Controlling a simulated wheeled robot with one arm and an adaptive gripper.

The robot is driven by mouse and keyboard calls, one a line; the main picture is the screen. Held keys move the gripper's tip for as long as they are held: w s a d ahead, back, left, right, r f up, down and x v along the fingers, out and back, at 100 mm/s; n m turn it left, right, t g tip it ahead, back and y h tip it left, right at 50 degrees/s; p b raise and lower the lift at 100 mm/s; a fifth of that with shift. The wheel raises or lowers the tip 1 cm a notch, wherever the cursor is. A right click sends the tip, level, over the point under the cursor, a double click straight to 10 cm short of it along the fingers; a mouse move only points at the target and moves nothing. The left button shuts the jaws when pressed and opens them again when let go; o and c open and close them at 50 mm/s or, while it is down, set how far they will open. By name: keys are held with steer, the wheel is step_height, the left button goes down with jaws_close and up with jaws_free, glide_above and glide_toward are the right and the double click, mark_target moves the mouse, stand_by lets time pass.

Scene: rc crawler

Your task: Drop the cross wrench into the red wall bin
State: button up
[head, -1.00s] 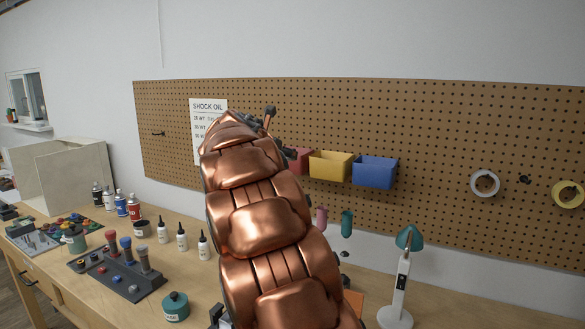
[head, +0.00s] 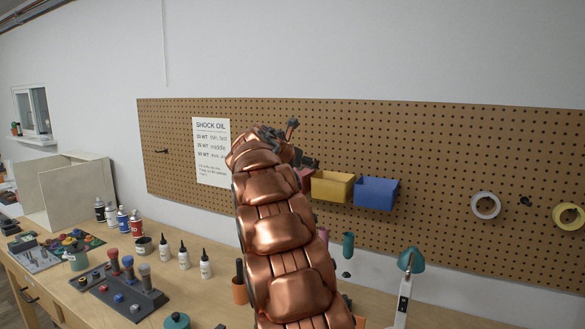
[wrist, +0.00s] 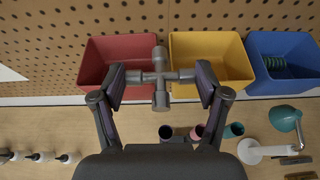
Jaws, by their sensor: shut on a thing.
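The grey cross wrench (wrist: 160,78) is between the two fingers of my gripper (wrist: 161,77), held by opposite arms. In the wrist view it overlaps the gap between the red and yellow bins, with one arm pointing up the picture. The red wall bin (wrist: 112,52) is open and to the left of the wrench there; the part of it I see looks empty. In the head view, my copper arm hides most of the red bin (head: 307,179), and the gripper end is a small dark shape just above it.
A yellow bin (wrist: 205,58) adjoins the red one, then a blue bin (wrist: 283,57) holding a green coil. All hang on the pegboard (head: 430,150). Below, the bench carries bottles, a tool stand (head: 122,288) and a teal lamp (head: 410,262).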

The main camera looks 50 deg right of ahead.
steer(key=w+d+p, duration=0.4)
steer(key=w, duration=0.3)
steer(key=shift+w+f, duration=0.35)
steer(key=shift+w, duration=0.1)
steer(key=shift+f, duration=1.8)
steer(key=shift+f, duration=0.3)
steer(key=shift+f, duration=0.35)
steer(key=o, duration=0.9)
steer(key=shift+d+f, duration=0.1)
